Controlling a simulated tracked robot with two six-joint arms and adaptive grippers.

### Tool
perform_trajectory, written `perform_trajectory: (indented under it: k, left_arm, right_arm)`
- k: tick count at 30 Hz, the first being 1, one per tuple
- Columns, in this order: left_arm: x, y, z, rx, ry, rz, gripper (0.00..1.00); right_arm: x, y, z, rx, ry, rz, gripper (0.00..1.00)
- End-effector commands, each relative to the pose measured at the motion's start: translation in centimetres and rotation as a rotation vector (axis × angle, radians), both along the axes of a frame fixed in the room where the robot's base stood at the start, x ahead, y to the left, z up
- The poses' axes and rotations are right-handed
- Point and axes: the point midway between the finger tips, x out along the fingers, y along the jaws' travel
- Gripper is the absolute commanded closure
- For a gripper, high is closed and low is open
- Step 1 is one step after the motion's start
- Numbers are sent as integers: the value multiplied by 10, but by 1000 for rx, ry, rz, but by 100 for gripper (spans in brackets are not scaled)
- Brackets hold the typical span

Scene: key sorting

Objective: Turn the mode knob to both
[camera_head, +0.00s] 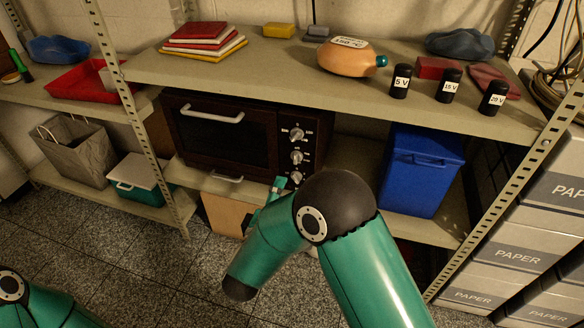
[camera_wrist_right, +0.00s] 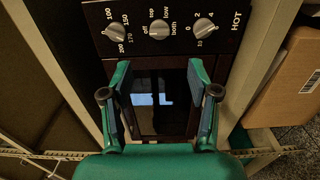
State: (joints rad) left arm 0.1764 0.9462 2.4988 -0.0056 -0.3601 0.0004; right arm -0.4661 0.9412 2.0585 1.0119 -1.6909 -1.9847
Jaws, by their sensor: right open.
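A dark oven (camera_head: 225,135) stands on the middle shelf, with a column of three grey knobs right of its door. The mode knob (camera_head: 296,157) is the middle one; in the wrist view it (camera_wrist_right: 159,29) sits among the marks off, top, low and both. I cannot tell surely which mark its pointer faces. My right gripper (camera_head: 268,196) is in front of the oven, low beside the knobs. In the wrist view it (camera_wrist_right: 158,75) is open and empty, its fingertips short of the mode knob and apart from it. Only part of my left arm shows.
The temperature knob (camera_wrist_right: 115,30) and the timer knob (camera_wrist_right: 204,29) flank the mode knob closely in the wrist view. A blue bin (camera_head: 420,172) stands right of the oven. A cardboard box (camera_head: 224,214) sits below. The shelf's edge (camera_head: 220,190) runs under the oven.

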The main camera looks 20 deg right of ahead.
Motion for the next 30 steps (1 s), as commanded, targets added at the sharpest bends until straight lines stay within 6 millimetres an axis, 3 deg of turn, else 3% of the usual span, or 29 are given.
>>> perform_trajectory:
  k: [9, 15, 29, 30]
  left_arm:
    - [0, 0, -22, 0, 0, 0, 100]
    - [0, 0, -29, 0, 0, 0, 100]
    - [0, 0, -31, 0, 0, 0, 100]
    - [0, 0, -31, 0, 0, 0, 100]
  right_arm:
    - [58, -41, -3, 3, -2, -5, 40]
    - [82, -56, -2, 3, -1, -2, 40]
    - [93, -64, 0, 1, 0, 0, 40]
    - [93, -64, 0, 1, 0, 0, 43]
